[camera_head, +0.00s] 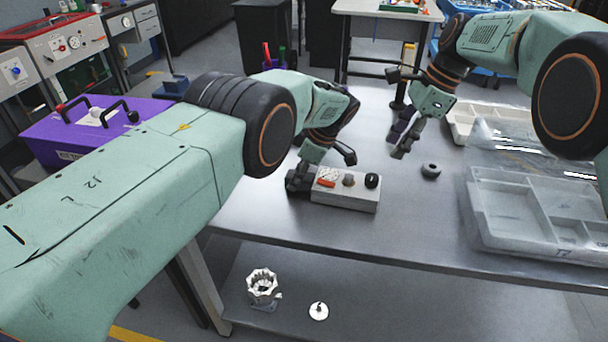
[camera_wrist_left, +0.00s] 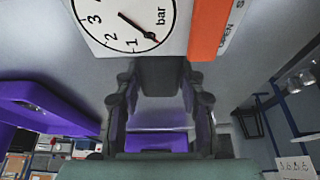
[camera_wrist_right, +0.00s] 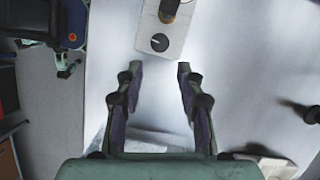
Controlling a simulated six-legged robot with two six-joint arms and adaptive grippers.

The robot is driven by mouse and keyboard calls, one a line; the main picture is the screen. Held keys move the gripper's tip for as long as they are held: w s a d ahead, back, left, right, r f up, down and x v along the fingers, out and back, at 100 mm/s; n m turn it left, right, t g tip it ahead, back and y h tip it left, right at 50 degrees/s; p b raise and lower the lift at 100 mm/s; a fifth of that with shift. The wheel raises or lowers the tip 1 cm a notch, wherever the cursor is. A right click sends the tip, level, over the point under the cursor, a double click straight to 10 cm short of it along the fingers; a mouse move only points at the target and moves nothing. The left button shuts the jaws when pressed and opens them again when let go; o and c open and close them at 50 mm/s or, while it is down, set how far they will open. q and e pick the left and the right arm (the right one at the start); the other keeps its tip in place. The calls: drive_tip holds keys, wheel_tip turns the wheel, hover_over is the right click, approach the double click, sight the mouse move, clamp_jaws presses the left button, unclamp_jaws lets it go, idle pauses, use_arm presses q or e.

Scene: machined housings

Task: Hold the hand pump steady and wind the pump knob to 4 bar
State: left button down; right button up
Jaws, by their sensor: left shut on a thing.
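The hand pump (camera_head: 340,199) is a pale box lying on the steel table. It bears a gauge, an orange label (camera_wrist_left: 209,30), a brownish middle knob (camera_head: 348,180) and a black knob (camera_head: 372,181) at its right end. My left gripper (camera_head: 298,182) is shut on the pump's left end. In the left wrist view the gauge (camera_wrist_left: 140,30) is partly cut off; its red-tipped needle lies near the 1 side, exact reading unclear. My right gripper (camera_head: 398,150) is open and empty above the table, behind and right of the pump. The black knob, with a white mark, shows in the right wrist view (camera_wrist_right: 160,42), beyond the fingertips.
A dark ring (camera_head: 430,170) lies on the table right of the pump. Pale compartment trays (camera_head: 540,255) fill the table's right side. A purple case (camera_head: 75,135) stands at left. Metal parts (camera_head: 263,287) sit on the lower shelf. Table around the pump's front is clear.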

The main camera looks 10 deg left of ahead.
drive_tip(key=shift+o, duration=1)
drive_tip(key=shift+s, duration=0.15)
drive_tip(key=shift+o, duration=0.5)
drive_tip(key=s+a+f+m+g+y, duration=0.1)
drive_tip(key=s+f+g+y, duration=0.2)
drive_tip(key=s, duration=0.6)
drive_tip(key=shift+a+f, duration=0.3)
drive_tip(key=shift+f, duration=0.05)
drive_tip(key=s+a+m+g+y, duration=0.2)
drive_tip(key=s+m+y, duration=0.3)
drive_tip(key=s, duration=0.4)
drive_tip(key=m+t, duration=0.3)
drive_tip(key=t, duration=1)
approach(375, 178)
drive_tip(key=a, duration=0.2)
drive_tip(key=shift+h, duration=0.4)
drive_tip(key=shift+w+d+x, duration=0.1)
drive_tip(key=shift+w+x, duration=0.05)
drive_tip(key=shift+x, duration=1.7)
drive_tip(key=shift+w+d+x, duration=0.1)
drive_tip(key=shift+w+x, duration=0.05)
drive_tip(key=shift+x, duration=1.75)
clamp_jaws()
